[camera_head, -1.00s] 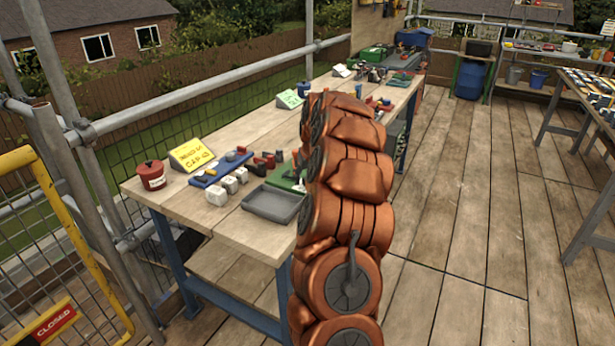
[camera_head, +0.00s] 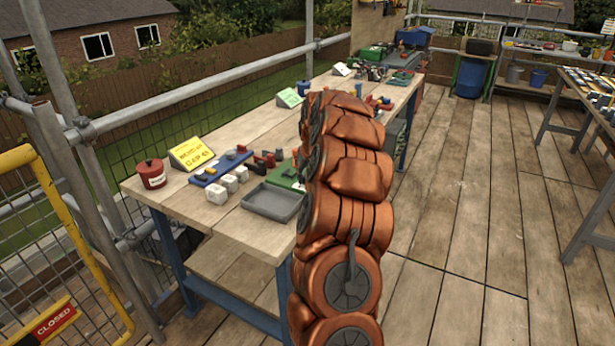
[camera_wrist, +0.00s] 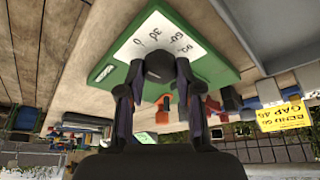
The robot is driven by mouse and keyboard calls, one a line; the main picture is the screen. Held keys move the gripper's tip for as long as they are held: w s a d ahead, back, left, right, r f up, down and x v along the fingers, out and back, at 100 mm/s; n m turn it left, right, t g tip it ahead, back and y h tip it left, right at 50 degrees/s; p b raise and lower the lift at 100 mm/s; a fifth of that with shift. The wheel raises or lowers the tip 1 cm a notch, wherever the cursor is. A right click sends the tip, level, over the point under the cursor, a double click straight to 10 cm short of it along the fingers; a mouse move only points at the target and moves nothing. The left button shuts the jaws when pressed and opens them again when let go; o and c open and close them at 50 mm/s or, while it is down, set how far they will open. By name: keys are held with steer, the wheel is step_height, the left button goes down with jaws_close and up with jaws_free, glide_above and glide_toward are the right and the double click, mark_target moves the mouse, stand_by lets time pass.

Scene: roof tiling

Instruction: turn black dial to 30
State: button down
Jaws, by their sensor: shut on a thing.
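The black dial (camera_wrist: 158,64) sits on a green board (camera_wrist: 208,57), in front of a white scale plate (camera_wrist: 150,38). The plate's marks are upside down and too blurred to read surely, and the dial's pointer is not clear. My gripper (camera_wrist: 156,78) is shut on the black dial, one finger on each side. In the head view my copper-coloured arm hides the gripper, the dial and most of the green board (camera_head: 286,175).
On the wooden bench (camera_head: 190,205) stand a grey tray (camera_head: 272,202), white blocks (camera_head: 228,183), a blue board (camera_head: 222,168), a red pot (camera_head: 151,173) and a yellow sign (camera_head: 191,153). Red and dark parts (camera_head: 265,160) lie close to the green board.

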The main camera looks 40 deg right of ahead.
steer(key=shift+f+m+b, duration=0.15)
steer(key=shift+m+b, duration=0.15)
steer(key=shift+b, duration=0.1)
steer(key=shift+f+m+h+b, duration=0.15)
steer(key=shift+m+h+b, duration=0.25)
steer(key=shift+m+b, duration=0.7)
steer(key=m+g+b, duration=0.1)
steer(key=m+b, duration=0.1)
steer(key=b, duration=0.1)
steer(key=shift+w+m+h, duration=0.1)
steer(key=shift+m+h, duration=0.3)
steer(key=shift+r+m+g+b, duration=0.2)
steer(key=shift+m+g+b, duration=0.3)
steer(key=shift+m+b, duration=0.5)
steer(key=shift+r, duration=0.1)
steer(key=c, duration=0.8)
jaws_free()
steer(key=shift+a, duration=0.1)
